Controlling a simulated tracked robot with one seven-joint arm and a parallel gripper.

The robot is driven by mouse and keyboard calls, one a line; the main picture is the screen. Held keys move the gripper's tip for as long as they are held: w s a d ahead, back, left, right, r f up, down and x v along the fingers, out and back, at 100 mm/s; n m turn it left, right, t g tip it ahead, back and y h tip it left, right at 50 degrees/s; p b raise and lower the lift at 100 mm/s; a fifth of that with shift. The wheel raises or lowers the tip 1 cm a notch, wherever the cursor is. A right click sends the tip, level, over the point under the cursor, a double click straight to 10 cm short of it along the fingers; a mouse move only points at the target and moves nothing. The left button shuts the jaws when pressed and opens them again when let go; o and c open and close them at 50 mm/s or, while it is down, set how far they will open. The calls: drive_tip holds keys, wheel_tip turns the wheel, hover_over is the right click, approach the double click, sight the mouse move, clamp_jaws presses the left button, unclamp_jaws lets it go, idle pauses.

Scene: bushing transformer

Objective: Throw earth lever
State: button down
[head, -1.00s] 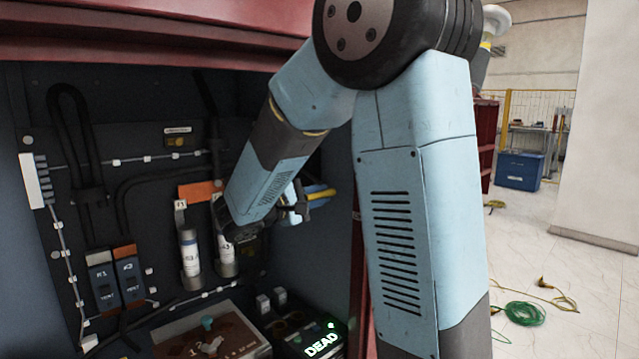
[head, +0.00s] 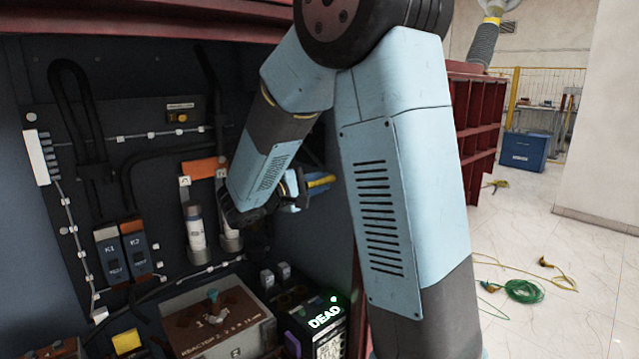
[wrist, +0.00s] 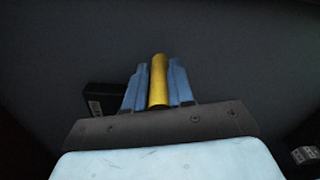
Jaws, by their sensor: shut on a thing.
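The earth lever shows as a yellow bar (wrist: 158,80) in the wrist view, lying between the two blue fingers of my gripper (wrist: 158,88). The fingers are shut on it, one on each side. In the head view the yellow lever (head: 319,182) sticks out to the right of my gripper (head: 296,190), near the right inner wall of the cabinet. My forearm hides part of the gripper and the lever's base.
Two white cylinders, one in full view (head: 195,232), stand left of my arm. Below are a brown reactor box (head: 215,318) and a tester with a green DEAD display (head: 326,316). Two switches (head: 122,252) sit at left. A green cable (head: 525,291) lies on the open floor.

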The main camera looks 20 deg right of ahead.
drive_tip(key=c, duration=1.2)
unclamp_jaws()
drive_tip(key=shift+w+f, duration=0.2)
drive_tip(key=shift+f, duration=0.1)
drive_tip(key=shift+o, duration=1.2)
drive_tip(key=shift+r, duration=0.1)
drive_tip(key=shift+a, duration=0.1)
drive_tip(key=v, duration=1.3)
drive_tip(key=shift+a, duration=0.3)
drive_tip(key=shift+s, duration=0.15)
